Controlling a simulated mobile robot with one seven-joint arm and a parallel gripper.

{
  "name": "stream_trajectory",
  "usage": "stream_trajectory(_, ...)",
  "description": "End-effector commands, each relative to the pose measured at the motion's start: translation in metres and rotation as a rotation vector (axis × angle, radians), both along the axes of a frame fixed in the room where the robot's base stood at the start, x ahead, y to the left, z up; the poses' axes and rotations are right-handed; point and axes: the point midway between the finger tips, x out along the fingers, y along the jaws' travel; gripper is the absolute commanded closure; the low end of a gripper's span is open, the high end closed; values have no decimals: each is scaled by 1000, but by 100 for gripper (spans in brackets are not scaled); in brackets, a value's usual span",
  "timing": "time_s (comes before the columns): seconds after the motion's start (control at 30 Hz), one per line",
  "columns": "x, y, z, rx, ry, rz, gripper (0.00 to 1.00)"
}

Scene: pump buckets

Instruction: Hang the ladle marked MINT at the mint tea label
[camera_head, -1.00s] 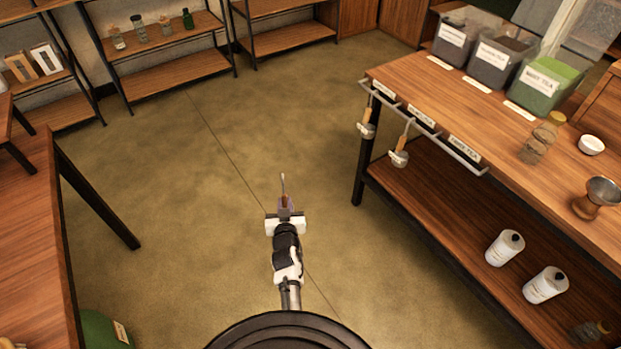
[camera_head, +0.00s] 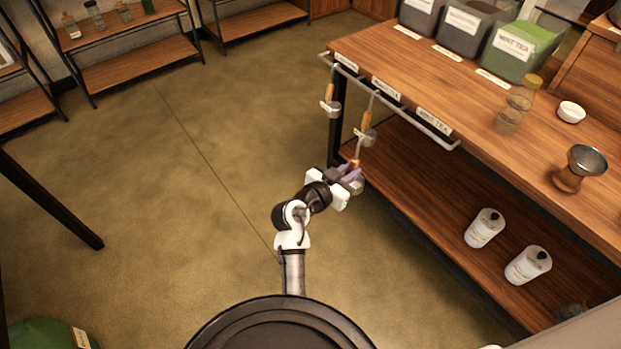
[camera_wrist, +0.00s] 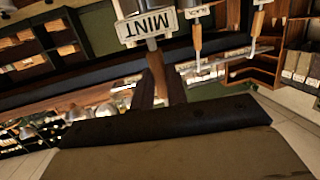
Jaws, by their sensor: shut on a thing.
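My gripper (camera_head: 350,176) is shut on the wooden handle of a ladle (camera_head: 355,163). In the wrist view the held ladle (camera_wrist: 156,72) has a white tag reading MINT (camera_wrist: 146,25), seen upside down. It is in front of the table's left end, below the rail (camera_head: 400,104), and looks clear of it. The mint tea label (camera_head: 434,121) is on the table's front edge, at the rail's right end, up and right of my gripper. The rail below that label is bare.
Two other ladles hang from the rail, one at its left end (camera_head: 330,101) and one near the middle (camera_head: 366,128), close above my gripper. A table leg stands behind them. White bottles (camera_head: 485,228) stand on the lower shelf (camera_head: 420,190). The floor to the left is open.

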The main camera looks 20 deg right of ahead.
Motion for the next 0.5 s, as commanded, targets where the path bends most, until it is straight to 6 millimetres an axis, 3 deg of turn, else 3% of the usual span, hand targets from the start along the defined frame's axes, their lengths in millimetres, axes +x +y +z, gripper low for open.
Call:
stream_trajectory(0.2,-35,-21,17,1,1,-160,100)
stream_trajectory(0.5,-36,-34,22,1,3,-185,100)
